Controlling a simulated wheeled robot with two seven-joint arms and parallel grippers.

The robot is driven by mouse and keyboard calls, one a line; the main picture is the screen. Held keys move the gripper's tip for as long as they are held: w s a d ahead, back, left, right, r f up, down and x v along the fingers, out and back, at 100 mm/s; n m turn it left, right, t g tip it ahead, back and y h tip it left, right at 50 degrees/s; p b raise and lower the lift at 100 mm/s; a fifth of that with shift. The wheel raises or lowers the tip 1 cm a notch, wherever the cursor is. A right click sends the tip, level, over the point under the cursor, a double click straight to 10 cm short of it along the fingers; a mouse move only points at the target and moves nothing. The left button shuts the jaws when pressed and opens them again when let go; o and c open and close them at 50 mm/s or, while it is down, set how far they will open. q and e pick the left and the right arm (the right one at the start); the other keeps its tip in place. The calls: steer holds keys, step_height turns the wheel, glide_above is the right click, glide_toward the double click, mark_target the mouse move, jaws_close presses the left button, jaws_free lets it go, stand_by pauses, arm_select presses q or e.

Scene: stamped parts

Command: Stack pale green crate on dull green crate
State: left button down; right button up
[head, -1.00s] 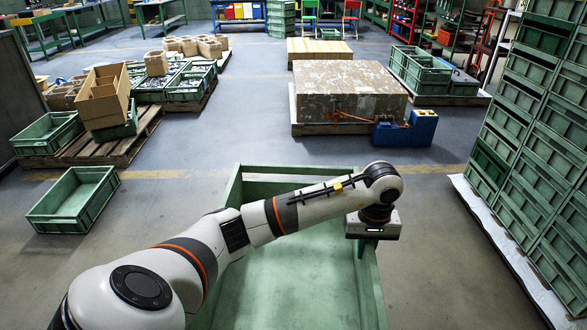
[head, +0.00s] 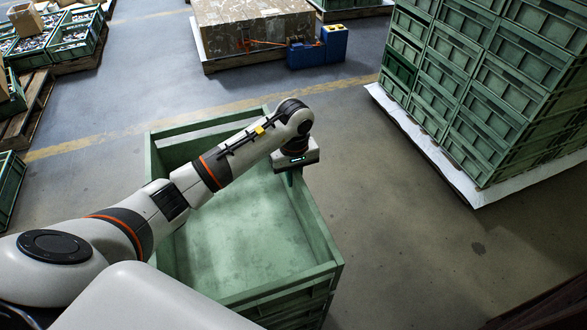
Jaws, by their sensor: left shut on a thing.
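A large, empty pale green crate (head: 225,245) stands open-side up in front of me in the head view. My left arm reaches across it from the left. My left gripper (head: 291,176) points down at the crate's right rim and is shut on that rim; its fingertips are largely hidden. The crate's near left corner is hidden behind my arm. I cannot tell whether it rests on something or is held up. I cannot pick out which crate is the dull green one. My right gripper is not in view.
Tall stacks of green crates (head: 470,75) stand on a white-edged pallet (head: 440,165) at the right. A brown block (head: 250,30) and a blue unit (head: 318,48) are at the back. Crates and pallets line the left edge. The floor right of the held crate is clear.

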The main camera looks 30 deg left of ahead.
arm_select(q)
steer(key=shift+f, duration=1.2)
steer(key=c, duration=1.4)
jaws_free()
steer(key=shift+d, duration=0.1)
step_height(320, 180, up, 12)
steer(key=shift+r+b, duration=0.1)
steer(key=shift+b, duration=0.25)
